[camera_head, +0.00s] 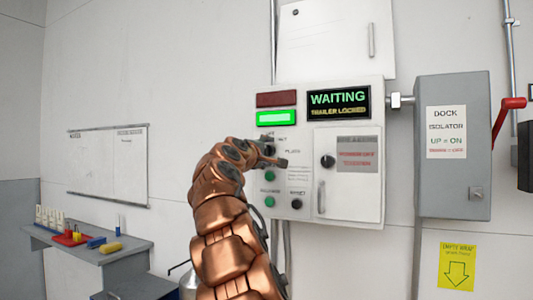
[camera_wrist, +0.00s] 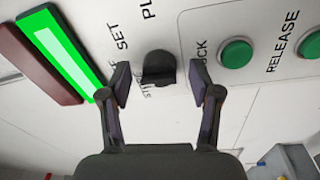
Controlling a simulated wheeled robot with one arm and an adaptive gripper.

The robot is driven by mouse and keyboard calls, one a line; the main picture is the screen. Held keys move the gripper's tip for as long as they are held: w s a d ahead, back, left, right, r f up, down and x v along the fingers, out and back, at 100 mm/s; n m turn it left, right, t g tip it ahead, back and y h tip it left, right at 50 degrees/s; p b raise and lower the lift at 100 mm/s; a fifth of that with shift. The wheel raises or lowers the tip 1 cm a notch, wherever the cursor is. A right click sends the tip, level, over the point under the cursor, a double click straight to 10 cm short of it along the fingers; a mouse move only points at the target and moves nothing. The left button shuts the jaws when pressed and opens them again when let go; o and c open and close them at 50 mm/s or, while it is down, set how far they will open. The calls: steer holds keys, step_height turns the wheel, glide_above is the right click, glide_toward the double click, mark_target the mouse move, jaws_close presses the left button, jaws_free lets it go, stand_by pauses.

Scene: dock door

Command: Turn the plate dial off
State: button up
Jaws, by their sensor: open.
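The plate dial, a black knob (camera_wrist: 158,67), sits on the white control panel (camera_wrist: 95,30), with partly visible lettering "PL" and "SET" around it. My gripper (camera_wrist: 160,88) is open, with one finger on each side of the dial in the wrist view. Both fingers look apart from the knob; I cannot tell whether either touches it. In the head view, my gripper (camera_head: 275,160) is at the left part of the panel and hides much of the dial's area.
Green buttons (camera_wrist: 236,53) sit beside the dial. A lit green lamp (camera_head: 276,118) and a "WAITING" display (camera_head: 339,103) are above. A small panel door (camera_head: 348,198) with a black knob (camera_head: 327,161), and a grey isolator box (camera_head: 453,145) with a red lever (camera_head: 508,115), are to the right.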

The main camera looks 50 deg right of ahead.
steer(key=v, duration=1.1)
steer(key=shift+a, duration=0.4)
steer(key=shift+s+f, duration=0.1)
stand_by(0.6)
steer(key=s+a+f+m+g+y+p, duration=0.25)
steer(key=s+a+f+y, duration=0.3)
steer(key=f, duration=0.75)
steer(key=s+a+f+m+g+y+p, duration=0.1)
steer(key=s+a+f+y+p, duration=0.5)
steer(key=f, duration=0.6)
steer(key=s+a+f+g+y, duration=0.1)
steer(key=s+a+f+y, duration=0.1)
steer(key=s+a+f, duration=0.3)
steer(key=s+a+f+g+y+p, duration=0.1)
steer(key=s+a+f, duration=0.3)
steer(key=a, duration=0.5)
step_height(320, 180, down, 2)
steer(key=shift+s+a+n+y, duration=0.35)
steer(key=s+a+f+g, duration=0.1)
steer(key=s+a, duration=0.2)
steer(key=s+a+f+y+p, duration=0.1)
steer(key=s+a+f, duration=0.1)
steer(key=s+a, duration=0.1)
steer(key=s+a+f+n+g+y, duration=0.1)
steer(key=s+a+f, duration=0.1)
steer(key=s+a, duration=0.1)
steer(key=shift+s+a+g+p, duration=0.1)
steer(key=shift+s+g+p, duration=0.25)
steer(key=shift+s, duration=0.45)
steer(key=shift+c, duration=0.2)
